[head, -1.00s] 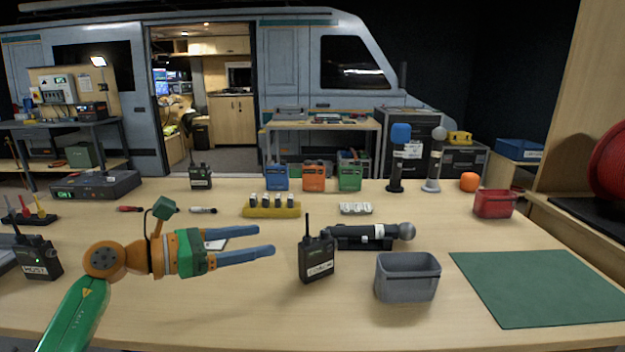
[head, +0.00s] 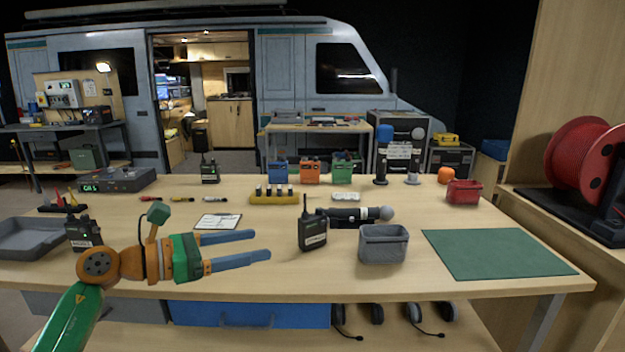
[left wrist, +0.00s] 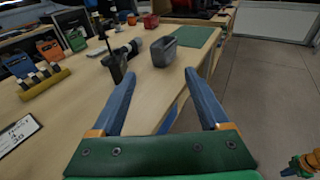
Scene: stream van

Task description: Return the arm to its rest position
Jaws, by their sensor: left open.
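My left gripper (head: 262,246) is open and empty, its two blue fingers pointing right above the left front part of the table (head: 330,277). It also shows in the left wrist view (left wrist: 160,103), with nothing between the fingers. A black walkie-talkie (head: 313,232) stands upright to the right of the fingertips, apart from them.
A grey bin (head: 383,243), a lying microphone (head: 350,215) and a green mat (head: 495,253) are to the right. Another radio (head: 83,234) and a grey tray (head: 30,238) are left, near my arm. A white card (head: 218,222) lies behind the fingers. Headsets (head: 376,313) are on the lower shelf.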

